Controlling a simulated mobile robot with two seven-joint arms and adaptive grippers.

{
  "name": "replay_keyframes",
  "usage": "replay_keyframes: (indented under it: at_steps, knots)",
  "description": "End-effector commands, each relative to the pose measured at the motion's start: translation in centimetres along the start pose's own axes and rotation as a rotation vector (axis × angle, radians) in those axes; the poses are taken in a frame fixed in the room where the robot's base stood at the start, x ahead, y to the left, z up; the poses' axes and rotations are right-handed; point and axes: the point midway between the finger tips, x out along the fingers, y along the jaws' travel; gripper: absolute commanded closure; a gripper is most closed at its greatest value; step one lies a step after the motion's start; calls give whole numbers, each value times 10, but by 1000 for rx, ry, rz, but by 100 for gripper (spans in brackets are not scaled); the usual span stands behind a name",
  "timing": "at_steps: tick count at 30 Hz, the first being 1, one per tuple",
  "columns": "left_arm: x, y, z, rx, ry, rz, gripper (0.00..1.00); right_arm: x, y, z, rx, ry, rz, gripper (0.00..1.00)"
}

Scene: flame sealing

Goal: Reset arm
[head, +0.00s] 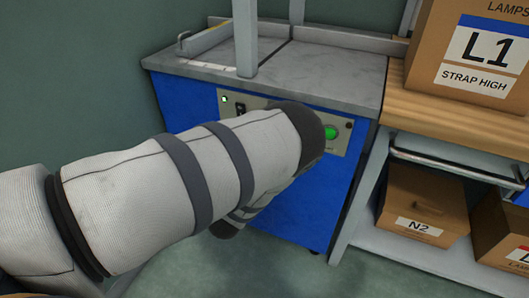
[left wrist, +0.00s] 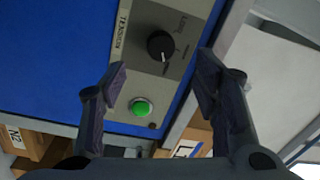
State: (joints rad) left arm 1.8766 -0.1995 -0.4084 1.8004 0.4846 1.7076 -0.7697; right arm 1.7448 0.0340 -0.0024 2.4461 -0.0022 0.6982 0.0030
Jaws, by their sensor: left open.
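My left arm (head: 200,170) reaches in from the left of the head view toward the front of a blue machine (head: 330,200) with a grey top. Its gripper is hidden behind the arm in that view. In the left wrist view my left gripper (left wrist: 160,90) is open and empty, its two fingers apart in front of the machine's control panel (left wrist: 190,25). A lit green button (left wrist: 141,107) shows between the fingers, with a black knob (left wrist: 161,45) above it. The green button (head: 331,132) also shows just right of my arm in the head view. My right gripper is not in view.
A wooden-topped bench (head: 450,125) stands right of the machine, with a cardboard box marked L1 (head: 440,35) on it. A box marked N2 (head: 425,205) and another box sit on its lower shelf (head: 400,249). A grey post (head: 245,35) rises from the machine's top.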

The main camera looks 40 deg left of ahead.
Motion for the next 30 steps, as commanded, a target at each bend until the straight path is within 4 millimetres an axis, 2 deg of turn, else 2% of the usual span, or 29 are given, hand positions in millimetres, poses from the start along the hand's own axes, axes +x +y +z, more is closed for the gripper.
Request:
replay_keyframes:
  at_steps: [3,6,19,22,23,26,27,29,30]
  knots:
    - [-19,0,0,2,-1,1,44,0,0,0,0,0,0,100]
    - [-27,0,0,1,-1,0,44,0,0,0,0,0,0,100]
    - [-29,0,1,-1,-2,1,44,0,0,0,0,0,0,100]
    - [-42,13,16,-53,-73,91,44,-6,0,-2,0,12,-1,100]
    - [-52,22,25,-89,-120,150,44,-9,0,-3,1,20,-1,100]
    - [-116,64,60,-263,-367,416,44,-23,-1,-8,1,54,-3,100]
    - [-151,80,70,-337,-482,527,44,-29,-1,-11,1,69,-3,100]
    - [-208,98,76,-437,-655,680,44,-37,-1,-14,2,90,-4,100]
    - [-247,105,76,-495,-768,775,44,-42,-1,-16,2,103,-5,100]
